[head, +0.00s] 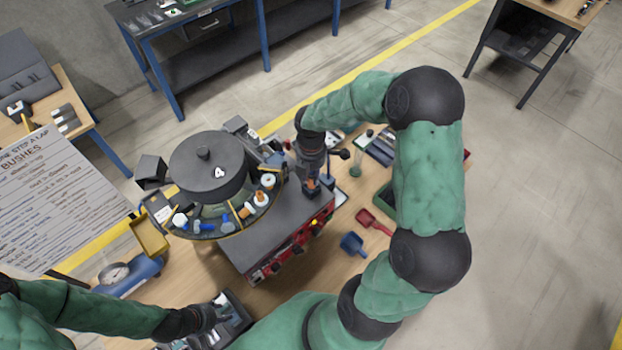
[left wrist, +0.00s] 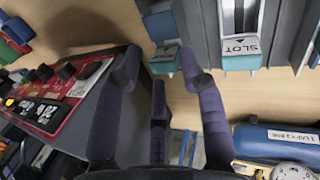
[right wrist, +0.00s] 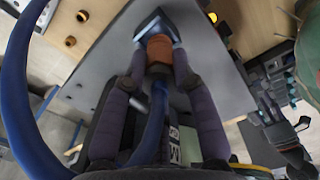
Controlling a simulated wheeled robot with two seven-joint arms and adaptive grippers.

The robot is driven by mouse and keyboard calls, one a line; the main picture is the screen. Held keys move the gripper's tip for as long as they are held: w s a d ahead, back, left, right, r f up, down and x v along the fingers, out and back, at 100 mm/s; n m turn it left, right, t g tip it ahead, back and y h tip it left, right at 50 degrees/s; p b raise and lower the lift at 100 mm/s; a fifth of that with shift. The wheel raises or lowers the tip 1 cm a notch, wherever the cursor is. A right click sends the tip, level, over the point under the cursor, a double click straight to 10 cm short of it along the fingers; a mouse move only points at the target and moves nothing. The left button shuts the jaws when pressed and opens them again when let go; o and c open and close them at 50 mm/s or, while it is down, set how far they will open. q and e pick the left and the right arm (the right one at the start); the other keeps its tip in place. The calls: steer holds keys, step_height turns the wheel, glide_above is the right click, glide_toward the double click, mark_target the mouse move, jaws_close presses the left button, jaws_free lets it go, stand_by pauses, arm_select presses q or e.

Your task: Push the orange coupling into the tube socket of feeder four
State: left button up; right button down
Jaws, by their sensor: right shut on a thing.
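Feeder four is the dark round bowl marked 4 (head: 205,165), standing on a grey base. My right gripper (head: 310,180) is over the base's right end. In the right wrist view, its fingers (right wrist: 156,72) are closed around the orange coupling (right wrist: 159,47), which sits on a blue hose (right wrist: 152,130). The coupling's far end is at a dark square socket block (right wrist: 157,22); I cannot tell whether it is inside. The coupling also shows small in the head view (head: 308,184). My left gripper (head: 208,318) is low at front left; its fingers (left wrist: 160,75) are apart and empty.
A red control panel (head: 290,248) faces front. A red scoop (head: 374,222) and a blue scoop (head: 353,244) lie right of it. A blue cylinder with a gauge (head: 128,275) lies at left. Grey slotted holders with a SLOT label (left wrist: 240,47) are near my left gripper.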

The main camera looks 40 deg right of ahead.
mark_target(311, 180)
steer(key=shift+w+d+f, duration=0.1)
steer(key=shift+w+f, duration=0.05)
steer(key=shift+f, duration=0.8)
steer(key=shift+w+f, duration=0.15)
steer(key=shift+f, duration=0.75)
steer(key=shift+s, duration=0.1)
steer(key=shift+f, duration=0.15)
steer(key=c, duration=1)
jaws_free()
step_height(311, 180, up, 12)
steer(key=shift+r, duration=0.2)
